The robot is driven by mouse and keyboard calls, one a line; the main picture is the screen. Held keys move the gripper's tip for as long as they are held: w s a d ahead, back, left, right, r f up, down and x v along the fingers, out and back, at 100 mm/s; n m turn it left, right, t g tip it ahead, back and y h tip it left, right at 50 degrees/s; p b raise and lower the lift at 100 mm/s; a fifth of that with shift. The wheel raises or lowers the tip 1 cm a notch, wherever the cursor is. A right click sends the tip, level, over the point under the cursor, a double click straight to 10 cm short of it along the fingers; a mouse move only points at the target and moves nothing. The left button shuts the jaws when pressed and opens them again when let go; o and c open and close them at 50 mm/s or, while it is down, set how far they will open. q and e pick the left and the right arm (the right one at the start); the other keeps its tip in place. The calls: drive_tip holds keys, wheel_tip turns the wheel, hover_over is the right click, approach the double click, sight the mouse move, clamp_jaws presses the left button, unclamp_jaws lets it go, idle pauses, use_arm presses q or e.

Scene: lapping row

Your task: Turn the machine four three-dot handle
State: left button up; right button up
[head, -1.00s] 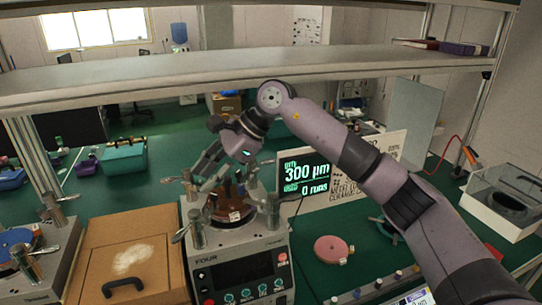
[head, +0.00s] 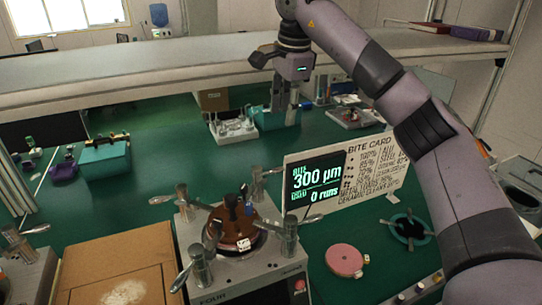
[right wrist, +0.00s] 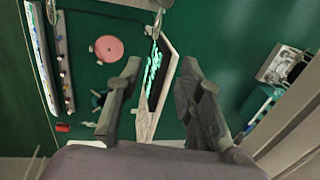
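Machine four (head: 215,294) is the grey box marked FOUR at lower centre in the head view. A brown round plate (head: 226,248) sits on top. Several metal posts with lever handles stand around it: back left (head: 184,203), back right (head: 258,185), front right (head: 289,236) and front left (head: 199,266). I cannot make out dot marks on them. My right gripper (head: 283,103) hangs above and behind the machine, fingers down, clear of the handles. The right wrist view shows its two fingers (right wrist: 161,75) apart with nothing held. My left gripper is not in view.
A display (head: 317,184) reading 300 µm and a bite card (head: 372,165) stand right of the machine. A shelf (head: 130,75) crosses above the bench. A pink disc (head: 344,259) and a dark ring (head: 408,229) lie at right. A cardboard-coloured box (head: 100,262) stands left.

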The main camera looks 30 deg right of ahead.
drive_tip(key=p, duration=0.1)
approach(279, 168)
drive_tip(key=f+p, duration=0.1)
drive_tip(key=f, duration=0.2)
drive_tip(key=w+f+p, duration=0.1)
drive_tip(key=f, duration=0.3)
drive_tip(key=shift+w+d+p, duration=0.15)
drive_tip(key=shift+w+p, duration=0.05)
drive_tip(key=shift+p, duration=0.2)
drive_tip(key=shift+w+f, duration=0.15)
drive_tip(key=shift+f, duration=0.4)
drive_tip(key=c, duration=0.8)
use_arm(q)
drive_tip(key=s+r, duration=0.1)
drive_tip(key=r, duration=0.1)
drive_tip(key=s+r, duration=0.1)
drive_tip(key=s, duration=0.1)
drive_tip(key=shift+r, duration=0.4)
use_arm(e)
clamp_jaws()
